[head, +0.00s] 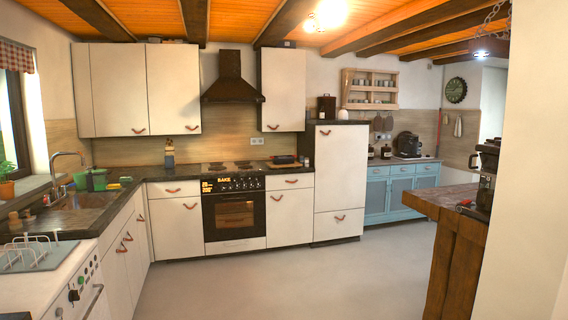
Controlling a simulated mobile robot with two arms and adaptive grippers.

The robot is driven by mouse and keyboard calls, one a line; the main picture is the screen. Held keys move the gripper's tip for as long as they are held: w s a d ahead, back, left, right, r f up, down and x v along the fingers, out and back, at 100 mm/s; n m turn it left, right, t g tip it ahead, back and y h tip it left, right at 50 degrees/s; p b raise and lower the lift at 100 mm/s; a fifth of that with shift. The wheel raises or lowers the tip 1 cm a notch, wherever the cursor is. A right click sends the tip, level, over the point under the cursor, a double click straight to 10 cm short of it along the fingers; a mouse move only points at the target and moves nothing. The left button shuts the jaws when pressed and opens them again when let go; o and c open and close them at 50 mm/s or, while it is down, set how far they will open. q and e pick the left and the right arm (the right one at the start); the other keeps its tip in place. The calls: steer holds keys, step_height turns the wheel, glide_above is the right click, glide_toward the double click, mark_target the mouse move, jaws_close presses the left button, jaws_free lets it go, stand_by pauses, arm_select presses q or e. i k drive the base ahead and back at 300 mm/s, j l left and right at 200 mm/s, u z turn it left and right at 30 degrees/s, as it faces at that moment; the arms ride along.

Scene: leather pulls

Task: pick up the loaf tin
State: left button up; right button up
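I cannot make out a loaf tin for certain anywhere in the head view. A low dark pan-like item (284,159) lies on the counter right of the stove, too small to identify. Neither of my grippers is in view. The inside of the oven (235,213) is hidden behind its closed door.
White cabinets and a dark counter (150,180) line the left and back walls. A sink (85,200) and dish rack (35,253) are at left. A blue sideboard (400,190) stands at the back right, a wooden table (455,235) at right. The middle floor (290,280) is clear.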

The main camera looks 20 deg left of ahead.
mark_target(277, 160)
steer(key=i+j+u, duration=0.4)
steer(key=i, duration=0.2)
steer(key=i+j+u, duration=0.3)
steer(key=i, duration=0.75)
steer(key=i+u, duration=0.35)
steer(key=i, duration=2.9)
